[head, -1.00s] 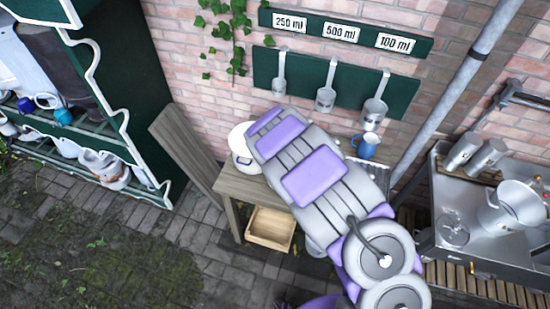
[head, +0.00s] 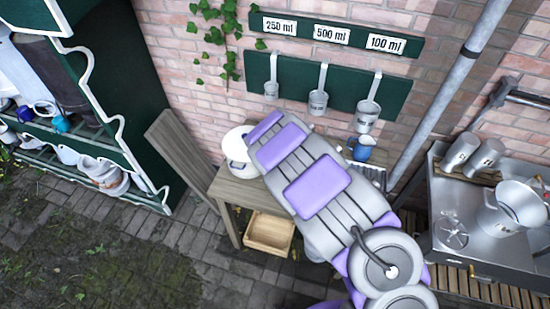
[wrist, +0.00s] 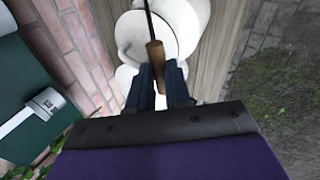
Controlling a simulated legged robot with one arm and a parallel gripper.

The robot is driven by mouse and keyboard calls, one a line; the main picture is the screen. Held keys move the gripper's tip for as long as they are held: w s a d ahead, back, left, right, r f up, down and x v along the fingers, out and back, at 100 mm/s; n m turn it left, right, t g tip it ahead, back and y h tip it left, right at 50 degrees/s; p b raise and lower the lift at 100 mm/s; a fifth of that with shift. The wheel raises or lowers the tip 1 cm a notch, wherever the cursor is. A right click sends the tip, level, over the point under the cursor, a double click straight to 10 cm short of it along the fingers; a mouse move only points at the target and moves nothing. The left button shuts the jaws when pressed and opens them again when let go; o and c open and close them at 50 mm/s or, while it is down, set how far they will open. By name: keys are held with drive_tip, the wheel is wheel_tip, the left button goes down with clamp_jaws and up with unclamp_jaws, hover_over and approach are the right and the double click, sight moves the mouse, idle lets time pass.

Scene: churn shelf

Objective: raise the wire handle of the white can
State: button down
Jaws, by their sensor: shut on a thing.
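The white can (head: 236,148) stands on the wooden table, with its right side hidden behind my arm in the head view. In the wrist view the white can (wrist: 132,36) lies beyond my fingers, with its rounded white parts showing. Its wire handle has a brown wooden grip (wrist: 155,52), and a dark wire runs up from it. My gripper (wrist: 161,72) has its two dark fingers closed around the lower end of the wooden grip. In the head view my arm hides the fingers.
The wooden table (head: 224,188) has an open wooden box (head: 268,233) below it. A blue jug (head: 361,149) stands right of my arm. Measuring ladles (head: 318,100) hang from a green board on the brick wall. A metal sink bench (head: 465,215) is at the right, a green shelf (head: 155,165) at the left.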

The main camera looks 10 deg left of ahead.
drive_tip(key=shift+a+r, duration=0.1)
drive_tip(key=shift+a, duration=0.25)
drive_tip(key=c, duration=1.5)
unclamp_jaws()
drive_tip(key=shift+d, duration=0.2)
drive_tip(key=o, duration=0.4)
drive_tip(key=shift+a+r, duration=0.1)
drive_tip(key=shift+a, duration=0.05)
drive_tip(key=shift+o, duration=0.2)
drive_tip(key=shift+a, duration=0.55)
drive_tip(key=a+b+v, duration=0.1)
drive_tip(key=v, duration=1.6)
drive_tip(key=shift+d, duration=0.45)
